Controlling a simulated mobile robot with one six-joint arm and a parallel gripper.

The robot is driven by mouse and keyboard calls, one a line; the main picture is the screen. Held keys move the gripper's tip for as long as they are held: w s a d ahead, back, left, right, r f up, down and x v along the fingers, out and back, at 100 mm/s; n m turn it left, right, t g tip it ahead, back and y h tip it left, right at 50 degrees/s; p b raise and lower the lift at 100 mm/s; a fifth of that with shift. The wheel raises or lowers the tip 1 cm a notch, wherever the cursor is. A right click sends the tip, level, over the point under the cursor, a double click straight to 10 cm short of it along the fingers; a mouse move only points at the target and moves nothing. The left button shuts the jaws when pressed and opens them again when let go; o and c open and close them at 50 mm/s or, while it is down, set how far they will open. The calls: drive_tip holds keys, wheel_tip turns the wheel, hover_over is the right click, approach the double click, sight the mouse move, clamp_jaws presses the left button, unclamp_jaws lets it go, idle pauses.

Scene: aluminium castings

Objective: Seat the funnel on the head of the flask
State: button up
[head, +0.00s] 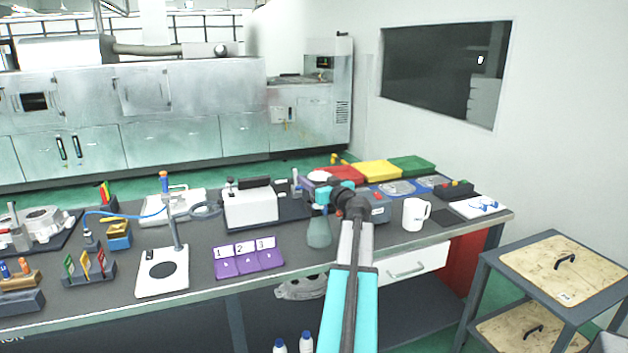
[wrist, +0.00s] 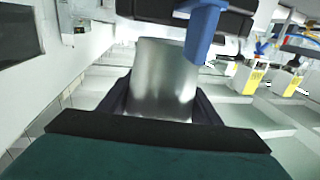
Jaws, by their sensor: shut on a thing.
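The flask (head: 319,232), a grey-green cone-shaped vessel, stands upright near the front middle of the bench in the head view. My gripper (head: 319,191) is over the flask's top. It is shut on the funnel, whose pale round top (head: 318,177) shows above the jaws. In the wrist view the funnel (wrist: 163,80) is a smooth grey tapering body between the dark fingers. The gripper hides the funnel's lower end and the flask's mouth, so I cannot tell whether they touch.
A white boxy device (head: 250,208) and a purple numbered holder (head: 248,260) are left of the flask. A white mug (head: 415,214) stands to the right. A stand with a white base (head: 163,271) is at the left front. Red, yellow and green trays (head: 375,170) lie behind.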

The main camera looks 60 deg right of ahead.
drive_tip(key=shift+f+b, duration=1)
drive_tip(key=shift+b, duration=0.5)
idle(0.3)
drive_tip(key=o, duration=1.2)
drive_tip(key=shift+s, duration=0.1)
drive_tip(key=b+v, duration=0.2)
drive_tip(key=v, duration=1.1)
drive_tip(key=shift+s+b, duration=0.3)
drive_tip(key=shift+a+r, duration=0.1)
drive_tip(key=shift+a, duration=0.05)
